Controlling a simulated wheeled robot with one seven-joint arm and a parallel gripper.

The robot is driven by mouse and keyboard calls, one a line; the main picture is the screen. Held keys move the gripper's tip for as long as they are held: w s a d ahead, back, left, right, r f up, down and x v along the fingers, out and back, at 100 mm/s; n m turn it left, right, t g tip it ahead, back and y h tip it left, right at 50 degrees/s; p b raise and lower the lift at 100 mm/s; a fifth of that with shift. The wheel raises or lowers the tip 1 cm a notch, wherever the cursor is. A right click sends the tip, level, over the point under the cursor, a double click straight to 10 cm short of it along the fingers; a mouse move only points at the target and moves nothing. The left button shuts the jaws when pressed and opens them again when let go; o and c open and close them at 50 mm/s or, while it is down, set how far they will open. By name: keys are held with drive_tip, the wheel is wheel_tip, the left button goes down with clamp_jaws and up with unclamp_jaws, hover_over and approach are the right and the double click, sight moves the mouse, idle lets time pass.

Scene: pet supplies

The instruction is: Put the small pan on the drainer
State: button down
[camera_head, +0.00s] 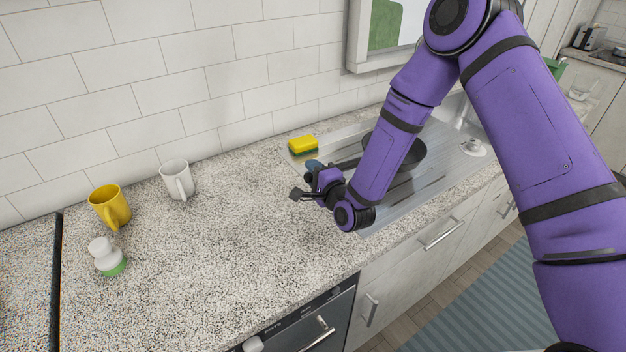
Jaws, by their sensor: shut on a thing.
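The small pan (413,155) is dark and round, over the ridged metal drainer (345,136) beside the sink. My forearm crosses in front and hides part of it. Its dark handle (347,163) points left toward my gripper (316,178). My gripper is shut on the handle, near the drainer's left edge; the fingers' contact is small and partly hidden. I cannot tell whether the pan's base touches the drainer.
A yellow and green sponge (303,144) lies at the drainer's back left corner.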

drive_tip(key=shift+w, duration=0.6)
drive_tip(key=shift+s+f, duration=0.1)
drive_tip(key=shift+f, duration=1.8)
drive_tip(key=c, duration=0.9)
unclamp_jaws()
drive_tip(key=shift+o, duration=0.2)
drive_tip(key=v, duration=1.2)
